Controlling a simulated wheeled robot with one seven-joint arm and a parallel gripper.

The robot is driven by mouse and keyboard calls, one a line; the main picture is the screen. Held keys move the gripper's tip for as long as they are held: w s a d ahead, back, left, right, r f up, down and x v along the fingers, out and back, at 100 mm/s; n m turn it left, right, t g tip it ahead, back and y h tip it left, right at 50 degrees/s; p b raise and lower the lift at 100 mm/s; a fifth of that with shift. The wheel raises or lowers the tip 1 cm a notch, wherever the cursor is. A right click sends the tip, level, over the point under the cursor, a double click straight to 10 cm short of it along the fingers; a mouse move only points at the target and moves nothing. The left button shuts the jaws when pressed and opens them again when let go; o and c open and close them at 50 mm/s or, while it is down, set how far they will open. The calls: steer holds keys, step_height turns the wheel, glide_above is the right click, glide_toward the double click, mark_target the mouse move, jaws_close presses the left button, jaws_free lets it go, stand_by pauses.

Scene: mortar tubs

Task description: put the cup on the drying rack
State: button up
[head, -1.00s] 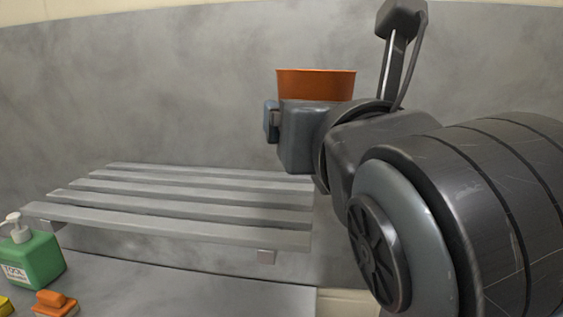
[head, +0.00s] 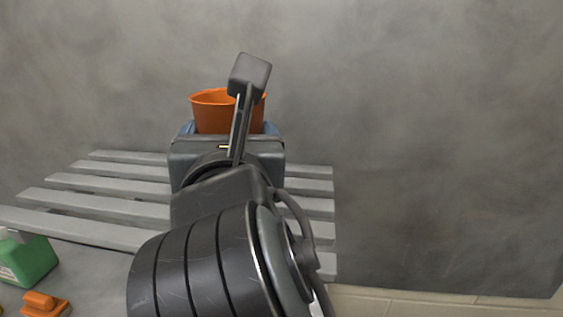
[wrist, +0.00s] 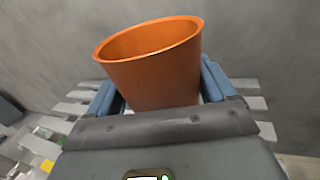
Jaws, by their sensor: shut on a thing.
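The cup is an orange, open-topped tub (head: 212,108), upright, with its rim showing at the far end of my arm in the head view. In the wrist view the orange cup (wrist: 155,68) sits between the two blue fingers of my gripper (wrist: 160,95), which is shut on it. My gripper (head: 228,130) is over the far part of the drying rack in the head view. The drying rack (head: 85,207) is a grey slatted shelf on the left. The cup's lower part is hidden by my gripper, so I cannot tell its height above the slats.
A green pump bottle (head: 30,260) and an orange object (head: 42,304) stand at the lower left, in front of the rack. A grey wall (head: 430,130) is close behind the rack. The left slats are bare.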

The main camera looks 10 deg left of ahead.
steer(key=shift+s+a+f, duration=0.15)
steer(key=shift+a+f, duration=0.4)
steer(key=shift+a, duration=0.35)
steer(key=shift+f, duration=2.05)
steer(key=shift+f, duration=0.1)
steer(key=o, duration=0.9)
steer(key=shift+o, duration=0.2)
steer(key=b+v, duration=0.1)
steer(key=v, duration=1.1)
